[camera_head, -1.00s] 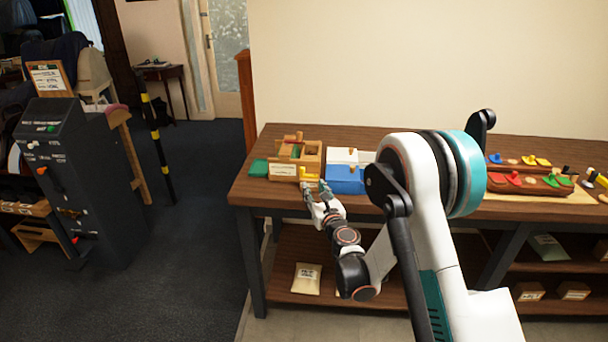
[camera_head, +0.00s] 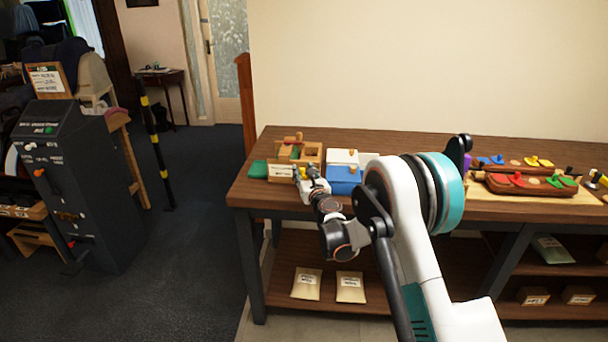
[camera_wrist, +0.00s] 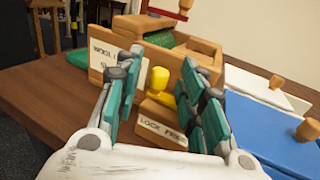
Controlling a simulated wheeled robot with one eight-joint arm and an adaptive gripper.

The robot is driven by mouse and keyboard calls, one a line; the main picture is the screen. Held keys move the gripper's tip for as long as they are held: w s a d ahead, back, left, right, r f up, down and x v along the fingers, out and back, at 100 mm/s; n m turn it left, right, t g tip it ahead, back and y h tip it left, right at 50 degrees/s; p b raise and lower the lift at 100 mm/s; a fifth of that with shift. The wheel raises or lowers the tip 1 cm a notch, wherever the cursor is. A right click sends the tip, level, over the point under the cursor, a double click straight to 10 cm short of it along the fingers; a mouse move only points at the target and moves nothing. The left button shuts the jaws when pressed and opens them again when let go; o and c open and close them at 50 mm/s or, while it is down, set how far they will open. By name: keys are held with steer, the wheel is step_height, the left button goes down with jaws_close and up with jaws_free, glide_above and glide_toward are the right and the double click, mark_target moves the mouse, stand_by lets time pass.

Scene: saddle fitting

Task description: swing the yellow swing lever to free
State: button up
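The yellow swing lever (camera_wrist: 159,80) shows in the wrist view with its rounded knob upright, at the front of a wooden box (camera_wrist: 203,55). A label plate reading "LOCK" and "FREE" (camera_wrist: 162,133) lies just in front of it. The knob is nearer the LOCK side of the plate. My gripper (camera_wrist: 163,66) is open, with one green-padded finger on each side of the lever. I cannot tell whether either finger touches it. In the head view my gripper (camera_head: 305,172) is at the box's front, and the lever is mostly hidden there.
A blue box (camera_head: 344,180) and a white-lidded box (camera_head: 343,156) stand close on the right. A green piece (camera_head: 258,169) lies on the left. A red-handled part (camera_head: 292,138) sits atop the wooden box. Coloured fittings stand farther right on the bench (camera_head: 262,189).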

steer(key=shift+c, duration=0.2)
jaws_close()
steer(key=shift+d+y, duration=0.1)
steer(key=shift+y, duration=0.2)
steer(key=n+g+y, duration=0.2)
steer(key=y, duration=0.1)
steer(key=s+d+n+g+y, duration=0.1)
steer(key=shift+n+y, duration=0.3)
steer(key=shift+n, duration=0.1)
steer(key=shift+s+d+n+g+y, duration=0.15)
steer(key=shift+d+n+g+y, duration=0.1)
steer(key=shift+n+g+y, duration=0.7)
steer(key=shift+s+d+n+g+y, duration=0.2)
steer(key=shift+n+g+y, duration=0.5)
steer(key=shift+g, duration=0.4)
steer(key=shift+s+d+n+g+y, duration=0.15)
steer(key=shift+d+n+g+y, duration=0.1)
steer(key=shift+n+g+y, duration=0.7)
steer(key=shift+o, duration=0.2)
jaws_free()
